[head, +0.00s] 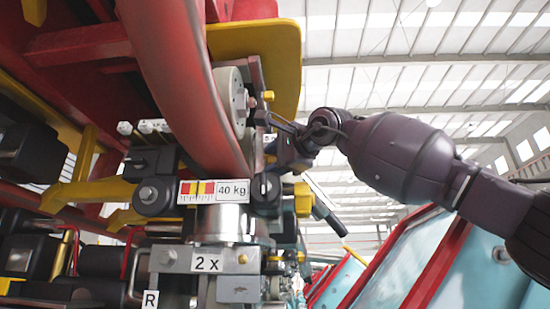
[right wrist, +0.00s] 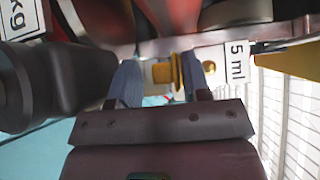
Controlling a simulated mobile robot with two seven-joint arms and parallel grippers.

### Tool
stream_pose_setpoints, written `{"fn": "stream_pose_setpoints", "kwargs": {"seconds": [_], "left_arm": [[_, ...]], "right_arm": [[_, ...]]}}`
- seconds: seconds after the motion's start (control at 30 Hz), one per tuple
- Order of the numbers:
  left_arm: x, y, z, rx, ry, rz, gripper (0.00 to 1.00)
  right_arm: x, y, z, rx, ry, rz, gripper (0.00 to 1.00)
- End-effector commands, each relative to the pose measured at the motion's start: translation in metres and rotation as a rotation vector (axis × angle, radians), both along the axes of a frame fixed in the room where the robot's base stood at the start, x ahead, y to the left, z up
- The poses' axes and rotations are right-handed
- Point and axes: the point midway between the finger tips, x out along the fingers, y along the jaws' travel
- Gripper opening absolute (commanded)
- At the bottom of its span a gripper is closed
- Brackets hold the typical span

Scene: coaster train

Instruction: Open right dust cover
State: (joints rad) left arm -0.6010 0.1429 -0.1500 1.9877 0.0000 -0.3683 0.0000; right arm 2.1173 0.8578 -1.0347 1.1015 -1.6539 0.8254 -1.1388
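My right gripper (head: 276,142) is at the end of the dark arm from the right, beside the train's wheel assembly, and small in the head view. In the right wrist view its two blue-grey fingers (right wrist: 158,82) stand apart. A yellow cap-like part with a gold flange (right wrist: 164,73) shows between or just beyond them, with a visible gap on the left side. I cannot tell whether this part is the right dust cover. A small brass knob (right wrist: 208,67) sits right of it. My left gripper is not in view.
A white "5 ml" label (right wrist: 237,62) is close to the fingers. The wheel (head: 230,102), a "40 kg" label (head: 234,190) and a "2 x" label (head: 207,261) are nearby. A yellow plate (head: 262,45) overhangs the gripper. Red-and-teal panels (head: 415,262) stand at lower right.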

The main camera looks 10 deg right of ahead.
Motion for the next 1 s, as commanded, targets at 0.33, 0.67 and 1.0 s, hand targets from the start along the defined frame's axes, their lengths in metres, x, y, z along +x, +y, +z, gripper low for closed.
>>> {"fn": "stream_pose_setpoints", "kwargs": {"seconds": [0.33,0.67,1.0], "left_arm": [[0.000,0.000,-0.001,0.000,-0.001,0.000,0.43],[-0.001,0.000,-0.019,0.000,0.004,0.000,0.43],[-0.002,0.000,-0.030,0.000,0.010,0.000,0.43]], "right_arm": [[-0.003,-0.003,0.004,0.004,-0.008,0.000,0.47],[-0.042,-0.030,0.004,0.004,-0.009,-0.001,0.47],[-0.083,-0.056,0.006,0.003,-0.006,0.000,0.47]]}}
